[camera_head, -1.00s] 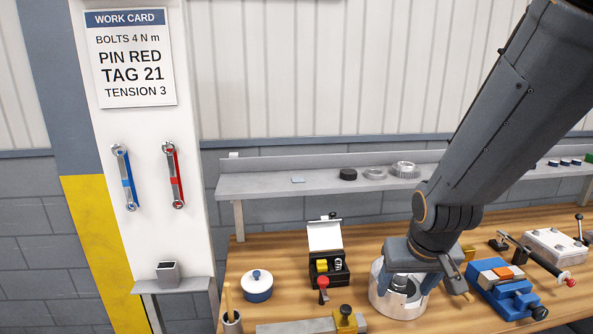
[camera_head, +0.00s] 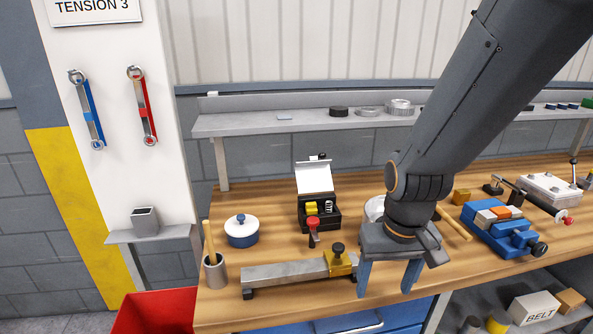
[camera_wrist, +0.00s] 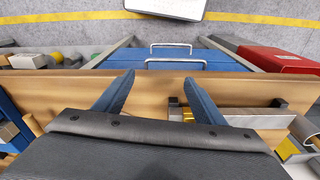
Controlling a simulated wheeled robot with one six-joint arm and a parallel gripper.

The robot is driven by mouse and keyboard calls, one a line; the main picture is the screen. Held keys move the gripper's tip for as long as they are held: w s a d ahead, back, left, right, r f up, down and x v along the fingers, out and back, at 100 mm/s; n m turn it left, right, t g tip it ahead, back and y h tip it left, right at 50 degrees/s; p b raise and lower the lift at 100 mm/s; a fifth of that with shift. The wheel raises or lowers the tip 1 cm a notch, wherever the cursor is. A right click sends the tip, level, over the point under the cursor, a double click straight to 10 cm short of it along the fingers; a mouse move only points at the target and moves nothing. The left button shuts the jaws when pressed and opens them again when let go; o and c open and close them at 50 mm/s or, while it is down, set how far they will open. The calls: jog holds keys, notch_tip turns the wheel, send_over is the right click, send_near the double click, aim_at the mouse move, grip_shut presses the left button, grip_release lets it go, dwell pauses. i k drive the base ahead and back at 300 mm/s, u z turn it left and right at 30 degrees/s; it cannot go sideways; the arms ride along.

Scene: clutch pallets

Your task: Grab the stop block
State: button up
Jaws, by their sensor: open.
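A yellow block with a black knob (camera_head: 341,263), which looks like the stop block, sits at the right end of a grey metal rail (camera_head: 285,272) near the bench's front. My gripper (camera_head: 387,288) is open and empty, fingers pointing down, just right of the block and apart from it. In the wrist view my open fingers (camera_wrist: 157,76) reach over the bench's front edge. The yellow block (camera_wrist: 187,115) shows there beside the right finger, partly hidden by it.
A silver cylinder (camera_head: 374,208) stands behind my gripper, mostly hidden. A red-knobbed lever (camera_head: 314,232) and black box (camera_head: 322,214) stand behind the rail. A blue vise (camera_head: 500,229) is to the right, a red bin (camera_head: 155,312) at the lower left.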

aim_at(310, 209)
jog(key=u, duration=2.5)
jog(key=k, duration=0.15)
jog(key=z, duration=1.2)
jog(key=i, duration=0.45)
